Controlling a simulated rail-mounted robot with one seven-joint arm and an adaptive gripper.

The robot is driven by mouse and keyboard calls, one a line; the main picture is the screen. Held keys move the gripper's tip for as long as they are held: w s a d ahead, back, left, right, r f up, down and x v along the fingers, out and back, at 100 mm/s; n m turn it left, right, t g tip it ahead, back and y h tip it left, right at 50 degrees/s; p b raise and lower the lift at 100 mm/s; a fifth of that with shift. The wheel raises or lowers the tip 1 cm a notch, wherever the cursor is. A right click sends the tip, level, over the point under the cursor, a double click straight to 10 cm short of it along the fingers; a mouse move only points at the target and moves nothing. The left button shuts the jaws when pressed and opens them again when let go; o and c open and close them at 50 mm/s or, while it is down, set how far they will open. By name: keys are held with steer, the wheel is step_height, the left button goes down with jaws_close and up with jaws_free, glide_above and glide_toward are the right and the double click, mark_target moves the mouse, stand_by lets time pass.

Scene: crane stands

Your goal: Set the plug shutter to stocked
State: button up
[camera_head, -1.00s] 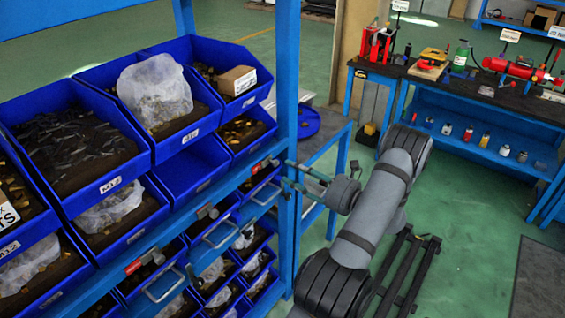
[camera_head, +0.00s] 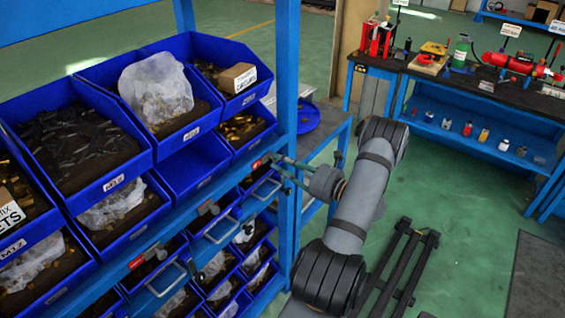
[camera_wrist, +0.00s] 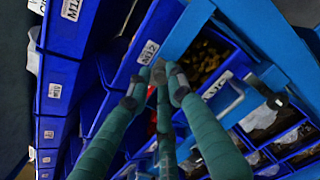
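In the head view, a blue rail under the upper bins carries small red-and-grey sliding tabs. One with a red face (camera_head: 257,164) is at the rail's far right end; another red-faced one (camera_head: 136,262) is further left. Their writing is too small to read, so I cannot tell which is the plug shutter. My gripper (camera_head: 277,162) reaches in from the right, its thin green fingers at the right-hand tab. In the wrist view, the grey fingertips (camera_wrist: 159,72) of my gripper are close together in front of the blue rail. Whether they grip or touch a tab is unclear.
Blue bins of screws and plugs (camera_head: 115,183) stand above the rail. Wire handles (camera_head: 221,229) stick out along it. A blue upright post (camera_head: 287,100) is close beside my fingers. A workbench (camera_head: 480,85) is at the back right, with open floor between.

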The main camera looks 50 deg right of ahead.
jaws_close()
steer(key=shift+d, duration=0.1)
stand_by(0.3)
